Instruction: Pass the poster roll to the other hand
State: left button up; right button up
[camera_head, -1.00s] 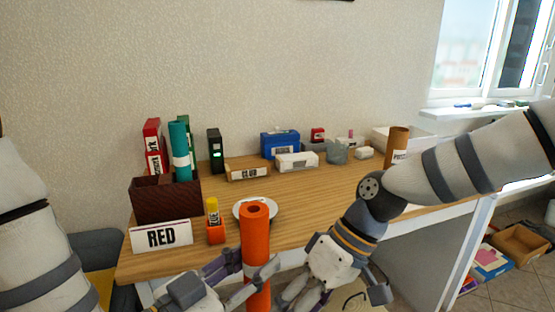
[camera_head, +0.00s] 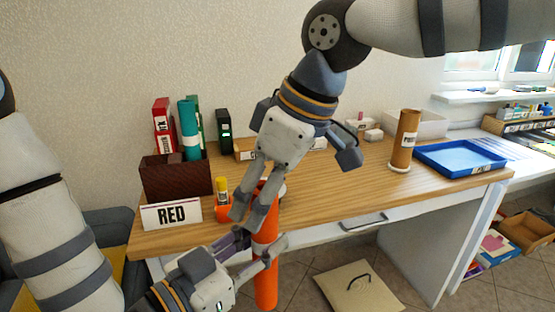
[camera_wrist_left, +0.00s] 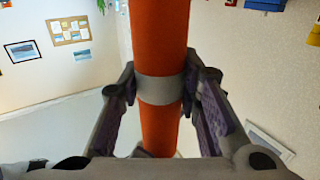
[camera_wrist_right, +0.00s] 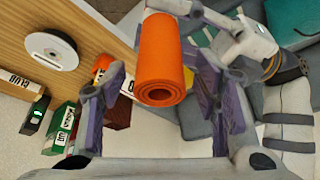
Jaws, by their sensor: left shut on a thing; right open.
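The orange poster roll (camera_head: 265,291) stands roughly upright in front of the desk. My left gripper (camera_head: 261,243) is shut on it at its pale grey band, which shows between the fingers in the left wrist view (camera_wrist_left: 160,90). My right gripper (camera_head: 249,216) points down at the roll's upper part and is open. In the right wrist view the roll's open end (camera_wrist_right: 162,92) lies between the spread right fingers (camera_wrist_right: 158,72), with gaps on both sides. In the head view the right fingers partly hide the roll's top.
The desk (camera_head: 330,190) holds a RED card (camera_head: 171,213), a dark brown box (camera_head: 176,176) with a teal roll (camera_head: 189,130), a glue stick (camera_head: 222,190), a brown roll (camera_head: 404,140) and a blue tray (camera_head: 460,157). The desk's middle right is clear.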

aim_at(257, 300)
jog(key=shift+x, duration=1.05)
jog(key=c, duration=1.2)
pick_arm(q)
jog(key=o, duration=1.2)
pick_arm(e)
jog(key=shift+c, duration=0.2)
